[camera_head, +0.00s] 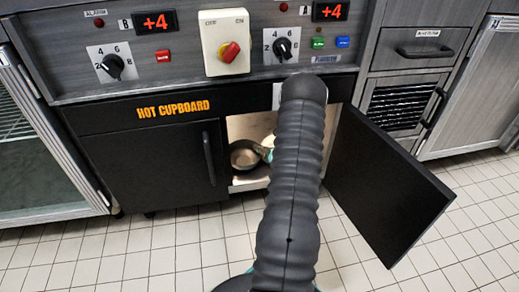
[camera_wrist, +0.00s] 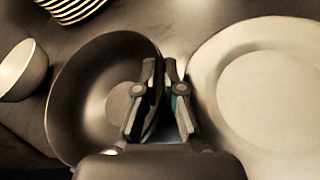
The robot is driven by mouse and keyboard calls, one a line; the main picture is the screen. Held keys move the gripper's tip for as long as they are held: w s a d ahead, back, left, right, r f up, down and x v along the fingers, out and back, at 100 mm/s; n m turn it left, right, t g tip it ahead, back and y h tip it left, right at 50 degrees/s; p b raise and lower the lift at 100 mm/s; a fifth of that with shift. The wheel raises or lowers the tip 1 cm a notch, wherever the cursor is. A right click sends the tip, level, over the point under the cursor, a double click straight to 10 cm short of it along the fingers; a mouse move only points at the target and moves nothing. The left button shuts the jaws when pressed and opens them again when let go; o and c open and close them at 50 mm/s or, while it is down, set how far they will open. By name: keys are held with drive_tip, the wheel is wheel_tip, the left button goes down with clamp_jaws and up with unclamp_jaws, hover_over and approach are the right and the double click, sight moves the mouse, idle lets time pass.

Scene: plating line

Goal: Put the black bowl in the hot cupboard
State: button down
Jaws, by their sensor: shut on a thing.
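The hot cupboard (camera_head: 155,168) has its left door shut and its right door (camera_head: 385,185) swung wide open. The black bowl (camera_head: 244,160) is inside the opening, at its left side, and looks about upright. In the wrist view the black bowl (camera_wrist: 85,85) lies left of my gripper (camera_wrist: 161,78), with its right rim between the two fingers. My gripper is shut on that rim. In the head view my arm hides most of the gripper and the right part of the opening. I cannot tell whether the bowl touches the cupboard floor.
In the wrist view a large pale plate (camera_wrist: 212,75) lies close right of my gripper. A pale bowl (camera_wrist: 22,72) is at the left, and a stack of plates (camera_wrist: 72,8) at the top left. A control panel (camera_head: 190,50) is above the cupboard.

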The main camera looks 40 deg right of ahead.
drive_tip(key=c, duration=1.3)
unclamp_jaws()
drive_tip(key=shift+o, duration=0.2)
drive_tip(key=p+v, duration=0.1)
drive_tip(key=v, duration=1.1)
